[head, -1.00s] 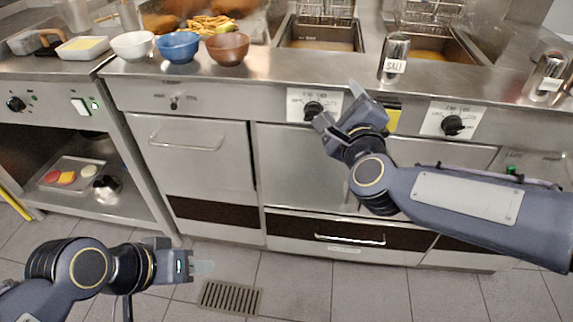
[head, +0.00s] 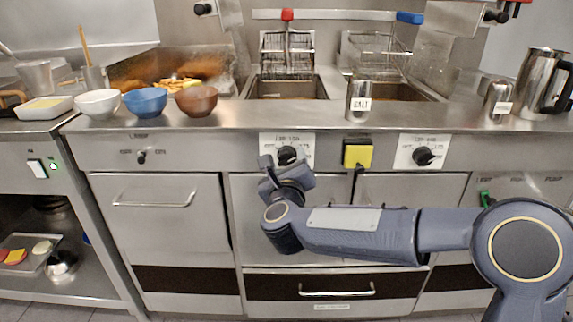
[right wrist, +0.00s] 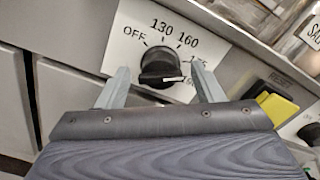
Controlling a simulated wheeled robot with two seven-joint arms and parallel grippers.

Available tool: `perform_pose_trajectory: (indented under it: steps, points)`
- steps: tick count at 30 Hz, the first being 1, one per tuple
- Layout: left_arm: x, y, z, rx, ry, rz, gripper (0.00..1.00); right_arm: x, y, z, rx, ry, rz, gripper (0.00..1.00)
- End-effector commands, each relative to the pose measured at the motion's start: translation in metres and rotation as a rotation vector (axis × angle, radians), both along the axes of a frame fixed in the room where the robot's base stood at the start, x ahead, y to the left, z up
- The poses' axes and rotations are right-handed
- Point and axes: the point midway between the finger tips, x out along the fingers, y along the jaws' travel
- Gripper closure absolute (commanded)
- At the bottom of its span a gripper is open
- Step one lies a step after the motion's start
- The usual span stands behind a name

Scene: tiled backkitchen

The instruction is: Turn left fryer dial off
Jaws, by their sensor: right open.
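The left fryer dial (head: 287,155) is a black knob on a white plate on the steel front panel, below the left fryer basin. In the right wrist view the dial (right wrist: 160,66) shows a white pointer mark aimed to the lower right, away from OFF and past 160. My right gripper (head: 282,168) is at the dial. In the right wrist view its two fingers (right wrist: 163,88) are apart, one on each side of the knob, with gaps between them and it. Whether the fingertips reach past the knob's face is hard to tell. My left gripper is out of view.
The right fryer dial (head: 424,157) and a yellow reset switch (head: 357,154) sit to the right on the panel. A salt shaker (head: 360,100) stands on the counter above. Bowls, including a blue one (head: 145,102), stand at the left. A drawer handle (head: 337,291) juts out below.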

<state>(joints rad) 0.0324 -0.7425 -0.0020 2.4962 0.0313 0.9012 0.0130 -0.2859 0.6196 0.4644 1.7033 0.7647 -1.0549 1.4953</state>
Motion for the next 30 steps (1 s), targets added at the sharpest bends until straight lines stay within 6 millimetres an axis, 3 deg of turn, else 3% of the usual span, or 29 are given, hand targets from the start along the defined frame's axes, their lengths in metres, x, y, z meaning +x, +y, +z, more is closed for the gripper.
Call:
perform_pose_trajectory:
  steps: [7, 17, 30]
  points:
    - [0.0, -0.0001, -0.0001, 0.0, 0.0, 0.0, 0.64, 0.0014, -0.0002, 0.0, -0.001, 0.0, 0.0, 0.39]
    - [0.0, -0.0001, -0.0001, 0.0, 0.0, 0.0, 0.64, 0.0011, -0.0002, 0.0, -0.001, 0.0, 0.0, 0.81]
    - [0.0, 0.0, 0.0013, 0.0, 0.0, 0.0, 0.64, 0.0007, 0.0003, 0.0005, -0.108, -0.001, 0.001, 0.81]
